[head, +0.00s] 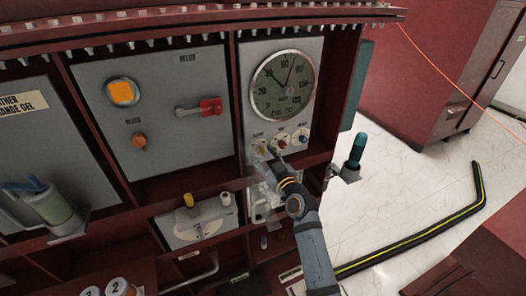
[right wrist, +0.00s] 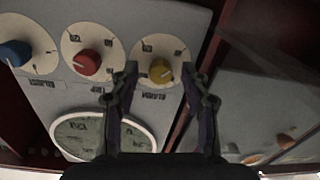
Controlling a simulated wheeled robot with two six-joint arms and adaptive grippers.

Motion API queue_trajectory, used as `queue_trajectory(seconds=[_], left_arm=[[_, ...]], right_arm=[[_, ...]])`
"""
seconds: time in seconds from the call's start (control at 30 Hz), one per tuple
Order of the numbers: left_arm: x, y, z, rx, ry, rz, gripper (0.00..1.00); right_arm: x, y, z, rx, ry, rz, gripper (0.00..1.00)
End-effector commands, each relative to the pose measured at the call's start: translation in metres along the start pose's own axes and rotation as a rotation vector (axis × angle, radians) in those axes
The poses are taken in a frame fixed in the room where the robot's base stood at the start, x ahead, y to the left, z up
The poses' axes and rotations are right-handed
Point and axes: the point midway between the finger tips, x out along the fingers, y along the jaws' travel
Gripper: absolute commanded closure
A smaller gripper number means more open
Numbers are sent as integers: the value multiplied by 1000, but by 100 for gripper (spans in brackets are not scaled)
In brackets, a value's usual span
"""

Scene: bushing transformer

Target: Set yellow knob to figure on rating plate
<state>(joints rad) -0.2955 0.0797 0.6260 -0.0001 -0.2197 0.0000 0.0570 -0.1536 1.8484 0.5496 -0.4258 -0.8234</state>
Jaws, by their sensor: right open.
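The yellow knob (right wrist: 161,73) sits on a round cream dial (right wrist: 150,51) with dark marks too small to read. In the right wrist view, which looks inverted, my right gripper (right wrist: 160,70) is open, with one fingertip on each side of the yellow knob. I cannot tell whether the fingers touch it. In the head view the right gripper (head: 272,160) is just below the yellow knob (head: 259,147), at the left of the knob row. I cannot make out a rating plate with a readable figure. My left gripper is not in view.
A red knob (right wrist: 88,62) and a blue knob (right wrist: 15,52) stand beside the yellow one. A large oil gauge (head: 284,84) is above the row. A teal-handled tool (head: 356,150) stands at the cabinet's right edge. Open floor (head: 400,195) lies to the right.

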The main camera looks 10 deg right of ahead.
Motion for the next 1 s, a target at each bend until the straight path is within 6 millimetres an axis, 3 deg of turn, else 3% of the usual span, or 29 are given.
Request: queue_trajectory(seconds=[0.3, 0.67, 1.0], left_arm=[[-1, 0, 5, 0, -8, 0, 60], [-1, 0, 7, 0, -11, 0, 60], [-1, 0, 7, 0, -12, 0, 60]], right_arm=[[5, 0, 1, 0, -1, 0, 53], [5, 0, 0, 0, -1, 0, 100], [5, 0, 1, 38, 1, 0, 100]])
